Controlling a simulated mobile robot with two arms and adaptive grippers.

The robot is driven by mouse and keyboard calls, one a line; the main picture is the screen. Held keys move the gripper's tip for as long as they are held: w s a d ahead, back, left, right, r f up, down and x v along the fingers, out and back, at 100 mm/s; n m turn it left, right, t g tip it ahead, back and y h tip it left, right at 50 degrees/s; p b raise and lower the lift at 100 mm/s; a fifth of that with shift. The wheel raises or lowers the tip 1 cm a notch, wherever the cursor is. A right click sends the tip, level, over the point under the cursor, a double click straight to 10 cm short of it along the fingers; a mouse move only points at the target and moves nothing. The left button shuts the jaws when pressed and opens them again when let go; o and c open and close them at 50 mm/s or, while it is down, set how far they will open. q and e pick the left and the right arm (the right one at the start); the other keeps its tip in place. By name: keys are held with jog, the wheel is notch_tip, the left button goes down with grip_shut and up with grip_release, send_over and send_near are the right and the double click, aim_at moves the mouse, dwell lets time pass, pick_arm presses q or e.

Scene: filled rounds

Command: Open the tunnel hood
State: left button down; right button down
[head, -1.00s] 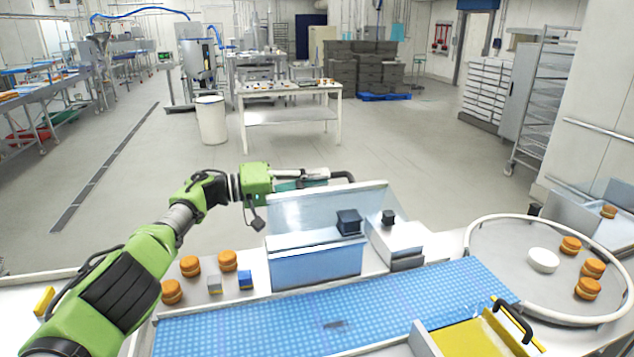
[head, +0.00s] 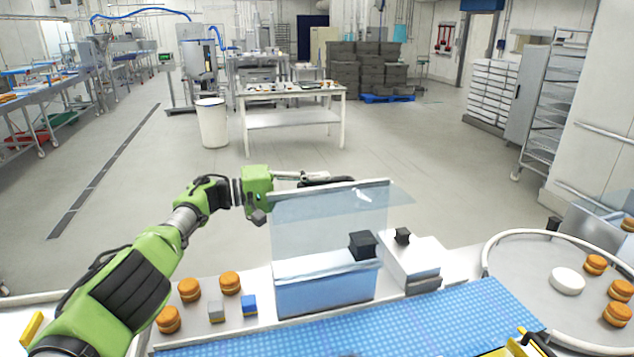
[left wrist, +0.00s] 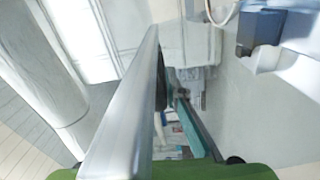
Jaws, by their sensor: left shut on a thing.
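The tunnel hood (head: 320,222) is a clear, see-through pane with a pale top rim. It stands raised and nearly upright over the blue-fronted tunnel box (head: 325,290) behind the belt. My left gripper (head: 328,181) is at the hood's top rim, on its far side, and is shut on the hood. The rim and pane partly hide the fingers, so the exact grip point is unclear. The left wrist view shows a silver bar and a teal strip close up, but no clear contact.
A black block (head: 362,245) sits at the box's right end, and a white unit (head: 415,260) stands beside it. A blue belt (head: 440,310) runs in front. Orange rounds (head: 190,290) and small cubes lie at left. A round table (head: 525,290) is at right.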

pick_arm(q)
jog(key=c, duration=2.1)
grip_release()
jog(key=shift+a, duration=0.65)
jog(key=v, duration=1)
jog(key=shift+s+a, duration=0.3)
